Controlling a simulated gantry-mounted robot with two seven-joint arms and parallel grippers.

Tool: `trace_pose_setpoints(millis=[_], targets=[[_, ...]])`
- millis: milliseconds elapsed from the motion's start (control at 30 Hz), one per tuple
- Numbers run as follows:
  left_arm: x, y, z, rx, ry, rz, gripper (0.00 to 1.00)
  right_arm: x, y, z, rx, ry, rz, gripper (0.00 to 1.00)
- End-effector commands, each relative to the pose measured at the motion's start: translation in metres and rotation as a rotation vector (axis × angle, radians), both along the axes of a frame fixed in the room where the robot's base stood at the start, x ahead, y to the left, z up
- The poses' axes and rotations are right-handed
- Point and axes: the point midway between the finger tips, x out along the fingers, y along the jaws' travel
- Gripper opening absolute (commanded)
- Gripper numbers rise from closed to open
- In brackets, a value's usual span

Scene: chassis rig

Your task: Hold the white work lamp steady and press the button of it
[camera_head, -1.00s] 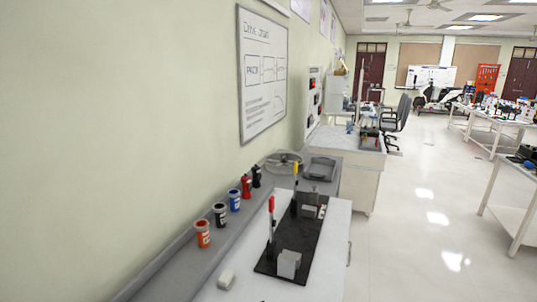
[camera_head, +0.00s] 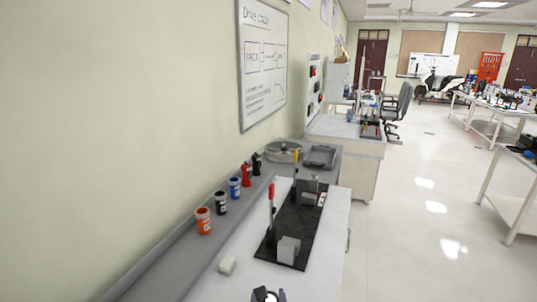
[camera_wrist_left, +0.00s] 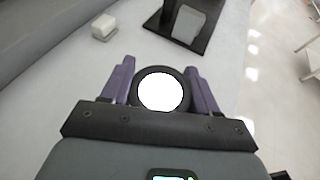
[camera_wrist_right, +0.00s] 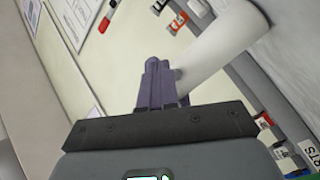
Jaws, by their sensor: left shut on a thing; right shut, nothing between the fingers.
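The work lamp shows its round, bright white face inside a black ring in the left wrist view (camera_wrist_left: 160,91). My left gripper (camera_wrist_left: 160,80) is shut on it, a purple finger on each side. The same lamp (camera_head: 264,294) shows at the bottom edge of the head view. In the right wrist view, my right gripper (camera_wrist_right: 157,65) is shut and empty. Its fingertips are right beside a white cylinder (camera_wrist_right: 225,45), which looks like the lamp's body. A small pale bump (camera_wrist_right: 178,73) on it lies beside the fingers; I cannot tell whether they touch.
A black board with grey blocks (camera_head: 290,250) and a small white block (camera_head: 227,265) lie on the white bench (camera_head: 335,240). Several coloured containers (camera_head: 203,220) stand on the grey ledge along the wall.

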Motion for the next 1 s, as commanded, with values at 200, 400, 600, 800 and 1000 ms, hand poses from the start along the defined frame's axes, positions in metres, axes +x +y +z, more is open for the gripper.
trace_pose_setpoints(millis=[200,400,600,800,1000], targets=[[-0.001,0.000,-0.002,0.002,0.003,-0.001,0.18,-0.001,-0.004,0.000,-0.001,-0.001,-0.001,0.00],[0.000,0.000,-0.002,0.002,0.003,-0.001,0.18,-0.005,-0.021,0.000,-0.001,0.000,-0.002,0.00],[0.000,0.000,-0.002,0.002,0.003,-0.001,0.18,-0.010,-0.040,0.002,-0.002,0.000,-0.002,0.00],[-0.001,0.000,-0.002,0.002,0.003,-0.001,0.18,-0.014,-0.054,0.003,-0.001,-0.001,-0.001,0.00],[-0.001,0.000,-0.002,0.001,0.003,0.000,0.18,-0.015,-0.058,0.004,0.000,0.000,0.000,0.00]])
